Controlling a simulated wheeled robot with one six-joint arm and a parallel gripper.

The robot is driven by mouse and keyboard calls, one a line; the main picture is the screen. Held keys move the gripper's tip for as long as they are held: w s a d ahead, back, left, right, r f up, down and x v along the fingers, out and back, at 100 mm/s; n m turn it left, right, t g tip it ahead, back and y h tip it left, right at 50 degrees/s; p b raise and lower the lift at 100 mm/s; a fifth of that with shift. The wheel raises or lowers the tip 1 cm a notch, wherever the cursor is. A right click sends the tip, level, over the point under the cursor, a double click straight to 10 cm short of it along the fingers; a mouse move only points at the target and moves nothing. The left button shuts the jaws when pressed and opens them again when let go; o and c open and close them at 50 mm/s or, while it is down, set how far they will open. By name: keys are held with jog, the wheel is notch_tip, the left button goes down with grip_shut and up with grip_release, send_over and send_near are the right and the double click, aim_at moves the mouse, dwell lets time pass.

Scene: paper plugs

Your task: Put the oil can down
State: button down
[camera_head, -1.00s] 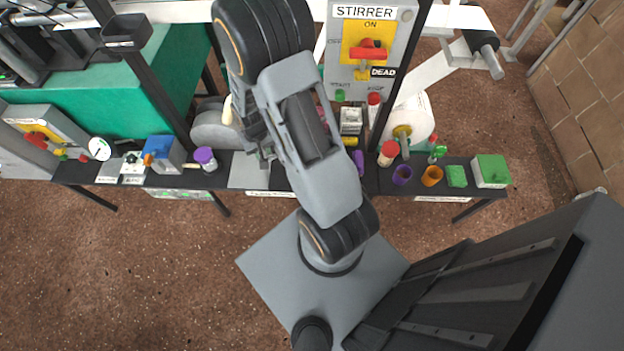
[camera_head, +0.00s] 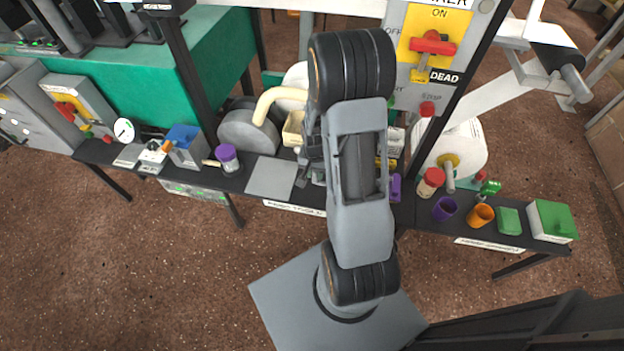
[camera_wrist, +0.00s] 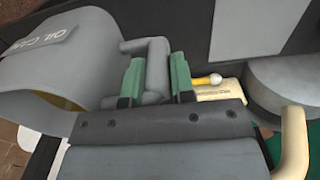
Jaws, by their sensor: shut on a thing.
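The oil can (camera_wrist: 75,60) is a grey, round can with "OIL CAN" lettering, at the left of the wrist view. It is tilted in that view. Its thick grey handle (camera_wrist: 157,62) stands between the two green fingertips of my gripper (camera_wrist: 158,80), which is shut on it. In the head view the can is hidden behind my arm, and only dark parts by my gripper (camera_head: 313,158) show above the bench (camera_head: 410,213). I cannot tell whether the can touches the bench.
A bare light-grey plate (camera_head: 271,178) lies on the bench left of my arm. A grey drum (camera_head: 243,132) with a cream pipe (camera_head: 278,98) stands behind it. A purple-lidded jar (camera_head: 227,158) is further left. Purple and orange cups (camera_head: 481,215) and a green-lidded box (camera_head: 551,221) stand right.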

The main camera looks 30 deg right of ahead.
jog(key=shift+w+d+f+b, duration=0.1)
jog(key=shift+w+f+b, duration=0.35)
jog(key=shift+w+f, duration=0.75)
jog(key=shift+w+d+f+b, duration=0.15)
jog(key=shift+w+f+b, duration=0.35)
jog(key=shift+f, duration=1.3)
jog(key=shift+w+d+f+b, duration=0.1)
jog(key=shift+w+f+b, duration=0.3)
jog(key=shift+w+f, duration=0.8)
jog(key=shift+s+f, duration=0.35)
jog(key=shift+f, duration=0.1)
jog(key=c, duration=1)
grip_release()
jog(key=shift+o, duration=0.2)
notch_tip(320, 180, up, 12)
jog(key=p, duration=0.3)
jog(key=s+a+r+n+t, duration=0.1)
jog(key=s+a+r+n, duration=0.3)
jog(key=r, duration=0.6)
jog(key=s+a+r+n+t, duration=0.2)
jog(key=s+a+r+n, duration=0.2)
jog(key=s+a+r, duration=0.4)
jog(key=shift+s+a+r+n, duration=0.2)
jog(key=shift+s+r+n, duration=0.2)
jog(key=shift+s+r, duration=0.45)
